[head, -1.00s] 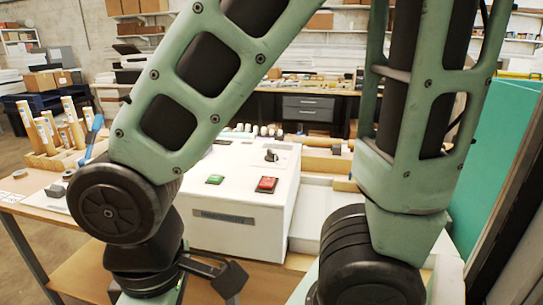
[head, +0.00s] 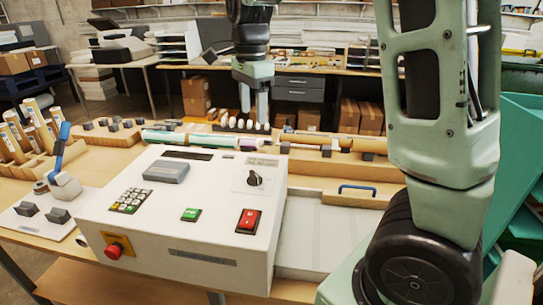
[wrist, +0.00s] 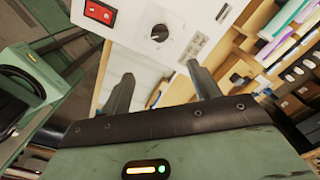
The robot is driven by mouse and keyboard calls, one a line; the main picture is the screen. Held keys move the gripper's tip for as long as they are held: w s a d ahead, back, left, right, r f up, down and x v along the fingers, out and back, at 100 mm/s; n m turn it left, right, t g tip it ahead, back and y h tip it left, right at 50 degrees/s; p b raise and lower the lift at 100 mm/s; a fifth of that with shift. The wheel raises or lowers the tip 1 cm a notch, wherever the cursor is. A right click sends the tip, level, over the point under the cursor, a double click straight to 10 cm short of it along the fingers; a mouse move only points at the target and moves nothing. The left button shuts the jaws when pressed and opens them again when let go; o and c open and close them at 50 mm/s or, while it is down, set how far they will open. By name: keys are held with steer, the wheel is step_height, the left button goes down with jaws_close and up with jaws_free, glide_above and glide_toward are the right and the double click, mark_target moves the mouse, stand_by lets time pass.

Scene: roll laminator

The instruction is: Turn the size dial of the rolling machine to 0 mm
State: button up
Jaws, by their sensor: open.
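The white rolling machine (head: 140,215) stands on the wooden table in the head view. Its size dial is a black knob (head: 254,179) on a pale plate at the right of the sloped top panel. In the wrist view the dial (wrist: 160,33) shows near the top, beyond the fingers. My gripper (head: 255,118) is open and empty, pointing down above and behind the machine, apart from the dial. In the wrist view its two fingers (wrist: 166,88) are spread apart. The dial's scale marks are too small to read.
The panel also carries a red switch (head: 248,221), a green button (head: 191,214), a keypad (head: 130,200) and a red stop knob (head: 114,248). A blue-handled lever (head: 62,146) stands at left. Rolls and wooden holders lie behind the machine. A teal bin (head: 520,150) is at right.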

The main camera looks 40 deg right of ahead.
mark_target(254, 178)
step_height(254, 178, down, 17)
steer(key=p, duration=0.3)
steer(key=shift+f+p, duration=0.15)
steer(key=shift+p, duration=0.15)
steer(key=c, duration=1)
